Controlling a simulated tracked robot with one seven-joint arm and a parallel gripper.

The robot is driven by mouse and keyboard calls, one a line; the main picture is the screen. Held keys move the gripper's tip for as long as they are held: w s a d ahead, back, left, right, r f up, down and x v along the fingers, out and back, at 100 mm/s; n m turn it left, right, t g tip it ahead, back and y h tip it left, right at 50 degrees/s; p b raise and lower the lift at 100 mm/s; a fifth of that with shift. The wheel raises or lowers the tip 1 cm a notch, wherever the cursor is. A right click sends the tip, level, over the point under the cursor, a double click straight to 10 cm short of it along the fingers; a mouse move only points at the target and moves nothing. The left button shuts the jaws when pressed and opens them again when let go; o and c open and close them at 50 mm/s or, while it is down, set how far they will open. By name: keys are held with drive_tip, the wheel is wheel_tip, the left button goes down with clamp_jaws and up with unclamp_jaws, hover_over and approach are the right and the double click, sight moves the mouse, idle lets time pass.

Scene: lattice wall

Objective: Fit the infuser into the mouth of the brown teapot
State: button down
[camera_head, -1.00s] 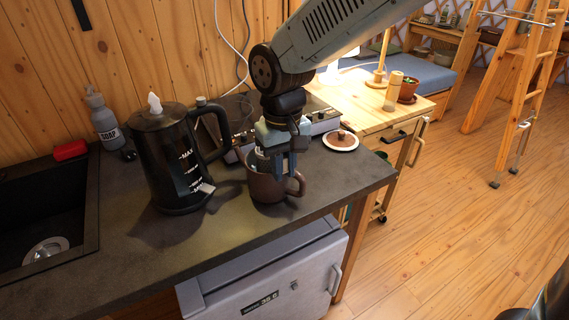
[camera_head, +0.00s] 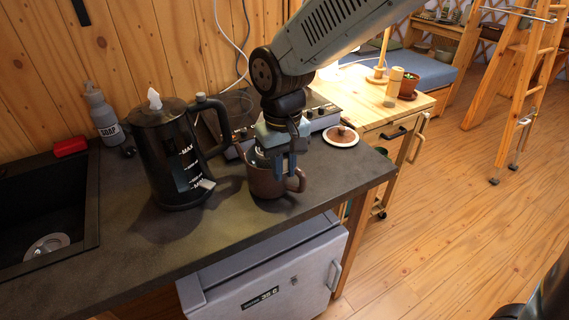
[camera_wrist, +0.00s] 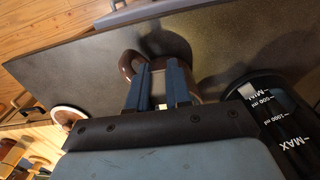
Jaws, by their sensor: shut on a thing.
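The brown teapot (camera_head: 265,184) stands upright on the dark counter, its handle to the right in the head view. It also shows in the wrist view, where its handle (camera_wrist: 128,62) loops out beside my fingers. My gripper (camera_head: 282,168) points down over the teapot's mouth, its fingertips at about rim level. It is shut on the infuser (camera_wrist: 158,88), a pale piece partly seen between the two blue-grey fingers in the wrist view. The fingers and the teapot's wall hide most of the infuser. I cannot tell how deep it sits in the mouth.
A black kettle (camera_head: 168,160) stands close on the left. A round brown-and-white lid (camera_head: 341,136) lies to the right, near a hob (camera_head: 322,116) behind. A soap bottle (camera_head: 103,117) and sink are far left. The counter's front is clear.

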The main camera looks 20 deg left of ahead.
drive_tip(key=shift+f, duration=0.55)
idle(0.4)
drive_tip(key=shift+c, duration=1.6)
unclamp_jaws()
drive_tip(key=shift+r, duration=0.1)
drive_tip(key=shift+r, duration=3.4)
drive_tip(key=shift+r, duration=0.1)
wheel_tip(320, 180, up, 14)
drive_tip(key=shift+w+f, duration=0.25)
